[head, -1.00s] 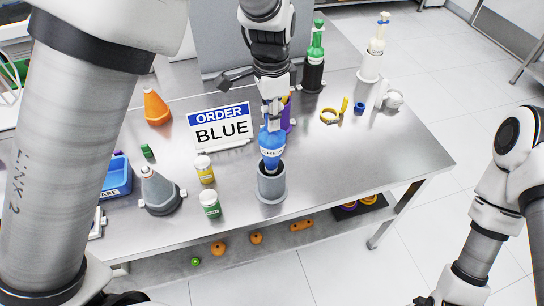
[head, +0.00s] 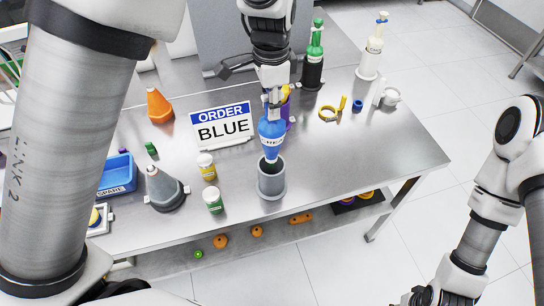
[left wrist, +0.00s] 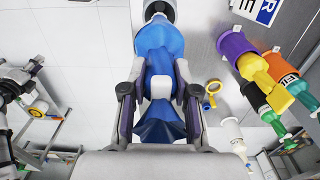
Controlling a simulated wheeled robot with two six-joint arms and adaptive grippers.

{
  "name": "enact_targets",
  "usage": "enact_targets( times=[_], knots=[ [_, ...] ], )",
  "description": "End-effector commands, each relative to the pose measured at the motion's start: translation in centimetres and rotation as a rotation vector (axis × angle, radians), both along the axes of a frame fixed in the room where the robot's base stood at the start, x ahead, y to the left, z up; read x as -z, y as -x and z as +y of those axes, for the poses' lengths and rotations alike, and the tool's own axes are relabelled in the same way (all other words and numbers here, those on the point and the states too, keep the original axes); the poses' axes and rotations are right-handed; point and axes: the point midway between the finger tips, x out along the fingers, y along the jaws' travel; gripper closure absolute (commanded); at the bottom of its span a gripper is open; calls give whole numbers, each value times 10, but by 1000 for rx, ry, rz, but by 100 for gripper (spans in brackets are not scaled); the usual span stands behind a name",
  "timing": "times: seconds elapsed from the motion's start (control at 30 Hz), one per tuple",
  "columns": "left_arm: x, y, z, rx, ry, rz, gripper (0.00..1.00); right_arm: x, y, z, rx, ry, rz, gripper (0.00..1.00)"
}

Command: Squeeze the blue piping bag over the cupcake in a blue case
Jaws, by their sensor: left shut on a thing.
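The blue piping bag (head: 272,138) hangs tip down, upright, with its tip at the mouth of a grey cup-shaped holder (head: 272,184). My left gripper (head: 270,100) is shut on the bag's upper part. In the left wrist view the bag (left wrist: 158,45) is pinched between the two fingers of my left gripper (left wrist: 160,92), its gathered top spreading toward the camera. A small yellow-topped item with some blue (head: 95,216) shows at the left edge, partly behind my arm; I cannot tell whether it is the cupcake. My right gripper (head: 418,296) shows only partly at the bottom.
An ORDER BLUE sign (head: 222,125) stands behind and left of the holder. Two small jars (head: 214,200), a grey cone (head: 163,188) and a blue SPARE tray (head: 117,175) stand left. The table's right front is clear.

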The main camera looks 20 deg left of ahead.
Motion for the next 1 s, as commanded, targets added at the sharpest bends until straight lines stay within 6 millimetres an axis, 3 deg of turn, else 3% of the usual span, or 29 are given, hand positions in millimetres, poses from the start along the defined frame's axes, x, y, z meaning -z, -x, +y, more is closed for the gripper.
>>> enact_targets(
  times=[0.27,0.73,1.0],
  knots=[
    [-3,0,0,0,0,0,83,-2,0,0,0,0,1,60],
    [-37,0,0,0,0,0,83,-36,0,0,0,0,0,60],
    [-38,0,0,0,0,0,83,-36,0,0,0,0,0,60]
  ],
)
